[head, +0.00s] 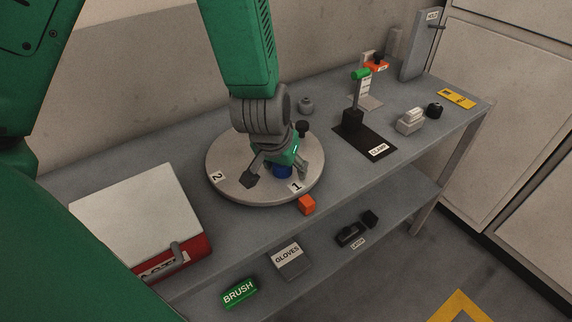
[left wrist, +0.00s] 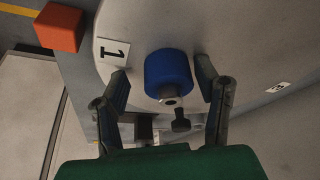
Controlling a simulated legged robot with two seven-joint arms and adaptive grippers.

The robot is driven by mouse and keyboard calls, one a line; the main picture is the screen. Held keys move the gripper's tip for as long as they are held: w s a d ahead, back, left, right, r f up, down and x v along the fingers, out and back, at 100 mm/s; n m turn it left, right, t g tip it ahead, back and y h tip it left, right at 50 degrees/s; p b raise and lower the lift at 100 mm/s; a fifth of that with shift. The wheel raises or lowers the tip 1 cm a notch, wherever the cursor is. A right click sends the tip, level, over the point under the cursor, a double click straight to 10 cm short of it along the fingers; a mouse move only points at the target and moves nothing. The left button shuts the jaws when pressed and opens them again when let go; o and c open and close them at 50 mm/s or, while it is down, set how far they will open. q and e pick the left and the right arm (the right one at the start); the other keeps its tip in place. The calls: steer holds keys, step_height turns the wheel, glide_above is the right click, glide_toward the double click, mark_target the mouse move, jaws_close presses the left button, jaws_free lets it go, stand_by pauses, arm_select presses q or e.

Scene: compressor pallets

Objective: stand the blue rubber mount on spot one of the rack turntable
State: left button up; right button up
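The blue rubber mount (head: 282,171) is on the round rack turntable (head: 228,154), beside the label 1 (head: 296,187). In the left wrist view the blue mount (left wrist: 168,70) sits between the two fingers, close to the label 1 (left wrist: 114,49). My left gripper (head: 277,175) points down over the turntable and partly hides the mount in the head view. Its fingers (left wrist: 162,76) are spread, with a visible gap on each side of the mount. The label 2 (head: 217,176) is at the turntable's left. My right gripper is out of view.
An orange block (head: 306,205) lies by the turntable's front edge. A red box with a pale lid (head: 140,215) stands at the left. A dark clamp stand (head: 352,121) is at the right. Gloves (head: 290,261) and a green brush box (head: 239,292) are on the lower shelf.

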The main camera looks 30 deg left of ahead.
mark_target(274, 166)
arm_select(q)
steer(key=shift+a+r, duration=0.25)
steer(key=shift+a, duration=0.3)
steer(key=v, duration=0.2)
steer(key=a+p+v, duration=0.1)
steer(key=v, duration=0.1)
steer(key=shift+r, duration=0.25)
steer(key=p+v, duration=0.1)
steer(key=v, duration=0.6)
steer(key=shift+d+p, duration=0.2)
steer(key=shift+p, duration=0.2)
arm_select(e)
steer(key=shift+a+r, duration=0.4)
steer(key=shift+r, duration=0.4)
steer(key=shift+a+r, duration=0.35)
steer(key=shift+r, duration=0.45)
